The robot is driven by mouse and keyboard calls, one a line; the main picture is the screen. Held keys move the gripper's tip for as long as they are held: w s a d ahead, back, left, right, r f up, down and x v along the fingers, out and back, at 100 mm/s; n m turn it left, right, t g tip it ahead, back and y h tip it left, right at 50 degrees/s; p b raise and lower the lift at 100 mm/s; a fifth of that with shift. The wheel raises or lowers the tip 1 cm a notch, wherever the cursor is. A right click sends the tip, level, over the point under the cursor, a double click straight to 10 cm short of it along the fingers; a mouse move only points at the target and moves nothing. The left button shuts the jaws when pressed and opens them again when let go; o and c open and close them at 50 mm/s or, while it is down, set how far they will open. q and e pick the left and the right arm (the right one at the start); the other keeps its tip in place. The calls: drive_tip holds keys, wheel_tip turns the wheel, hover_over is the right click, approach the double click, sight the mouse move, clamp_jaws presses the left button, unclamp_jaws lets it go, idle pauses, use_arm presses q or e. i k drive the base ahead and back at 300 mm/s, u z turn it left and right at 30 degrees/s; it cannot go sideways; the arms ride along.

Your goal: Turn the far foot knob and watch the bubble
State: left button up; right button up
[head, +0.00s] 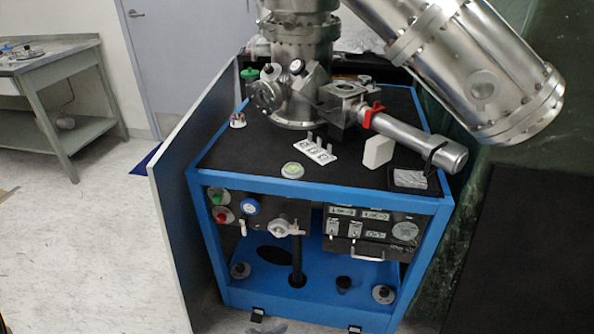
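A round bubble level (292,170) with a greenish centre lies on the black top of the blue-framed cart, near its front edge. The bubble itself is too small to make out. A dark post (297,255) rises from a round base. I cannot tell which is the far foot knob. Neither of my grippers is in view.
A steel vacuum chamber (298,60) with a large tilted cylinder (470,75) stands over the cart. A control panel (372,232) fills its front right. A pale upright panel (185,170) borders its left side. The floor (85,245) at left is clear.

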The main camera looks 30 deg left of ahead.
sight(384, 292)
drive_tip(key=z, duration=1.15)
drive_tip(key=k, duration=0.2)
drive_tip(key=u, duration=0.3)
drive_tip(key=i, duration=1.25)
